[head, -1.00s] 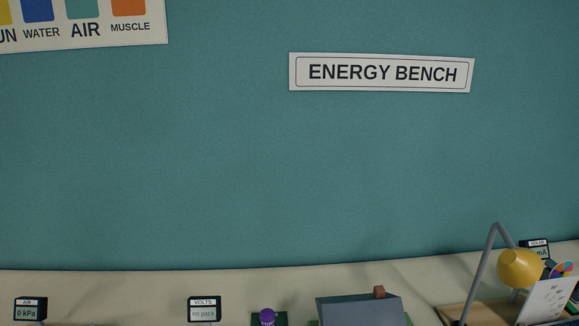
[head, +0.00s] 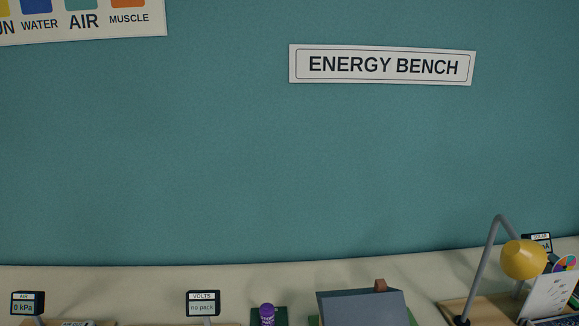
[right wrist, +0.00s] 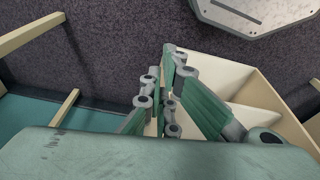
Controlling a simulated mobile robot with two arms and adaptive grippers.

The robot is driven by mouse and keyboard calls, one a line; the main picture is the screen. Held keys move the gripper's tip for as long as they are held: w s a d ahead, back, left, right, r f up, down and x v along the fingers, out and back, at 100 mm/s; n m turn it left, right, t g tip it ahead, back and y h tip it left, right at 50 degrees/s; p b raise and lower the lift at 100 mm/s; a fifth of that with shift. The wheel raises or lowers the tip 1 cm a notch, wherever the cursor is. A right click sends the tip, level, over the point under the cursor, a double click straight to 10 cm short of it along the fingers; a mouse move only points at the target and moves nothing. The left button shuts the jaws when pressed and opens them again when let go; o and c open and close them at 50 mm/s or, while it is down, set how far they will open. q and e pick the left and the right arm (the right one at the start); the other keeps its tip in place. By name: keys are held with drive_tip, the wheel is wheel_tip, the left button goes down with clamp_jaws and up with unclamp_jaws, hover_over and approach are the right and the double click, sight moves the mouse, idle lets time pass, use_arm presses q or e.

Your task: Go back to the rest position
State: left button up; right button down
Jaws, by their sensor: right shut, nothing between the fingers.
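My right gripper (right wrist: 165,95) shows in the right wrist view, with its green and grey fingers closed together and nothing between them. It hangs above a dark speckled floor (right wrist: 120,40), in front of a cream panelled structure (right wrist: 250,95). The head view shows neither gripper. My left gripper is in no view.
The bench top (head: 130,285) runs along the bottom of the head view. On it stand an AIR display (head: 27,303), a VOLTS display (head: 203,304), a purple-topped item (head: 267,314), a model house (head: 360,309) and a yellow lamp (head: 523,260). The teal wall (head: 250,170) bears an ENERGY BENCH sign (head: 382,65).

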drive_tip(key=s+d+f+g+b, duration=0.1)
drive_tip(key=s+d+f, duration=0.2)
drive_tip(key=s+f, duration=1.3)
drive_tip(key=shift+b, duration=0.3)
drive_tip(key=shift+f, duration=0.1)
